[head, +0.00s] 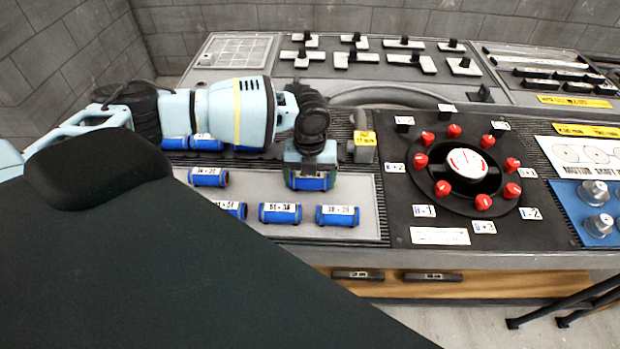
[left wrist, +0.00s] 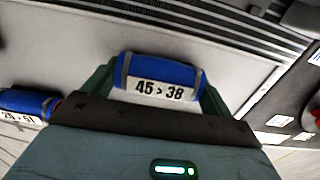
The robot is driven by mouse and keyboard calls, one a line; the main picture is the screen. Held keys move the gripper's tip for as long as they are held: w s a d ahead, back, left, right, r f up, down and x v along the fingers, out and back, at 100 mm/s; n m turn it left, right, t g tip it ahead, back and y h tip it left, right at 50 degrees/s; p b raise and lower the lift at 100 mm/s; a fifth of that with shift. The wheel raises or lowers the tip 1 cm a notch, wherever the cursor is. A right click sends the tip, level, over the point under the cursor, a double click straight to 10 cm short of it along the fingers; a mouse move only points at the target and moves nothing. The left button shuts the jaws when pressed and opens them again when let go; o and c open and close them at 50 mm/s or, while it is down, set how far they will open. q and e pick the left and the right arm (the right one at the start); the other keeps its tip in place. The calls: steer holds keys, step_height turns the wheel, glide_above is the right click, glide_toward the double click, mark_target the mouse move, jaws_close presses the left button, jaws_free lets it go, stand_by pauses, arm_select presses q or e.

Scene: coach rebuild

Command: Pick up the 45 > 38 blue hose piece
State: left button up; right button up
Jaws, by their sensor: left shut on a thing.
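The blue hose piece labelled 45 > 38 (left wrist: 160,72) lies between the fingers of my left gripper (left wrist: 158,85) in the left wrist view. Its label faces the wrist camera. In the head view my left gripper (head: 311,178) points down over the grey tray (head: 365,190), shut on the hose piece (head: 311,184), which is mostly hidden there. I cannot tell whether the piece touches the tray. My right gripper is not in view.
Several other blue hose pieces lie on the tray, among them one (head: 338,215) and another (head: 280,213) in front of my gripper. A dial panel with red knobs (head: 467,163) is to the right. A yellow-tagged block (head: 364,149) stands close by.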

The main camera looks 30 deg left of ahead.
arm_select(q)
step_height(320, 180, up, 10)
steer(key=shift+f, duration=0.1)
stand_by(0.4)
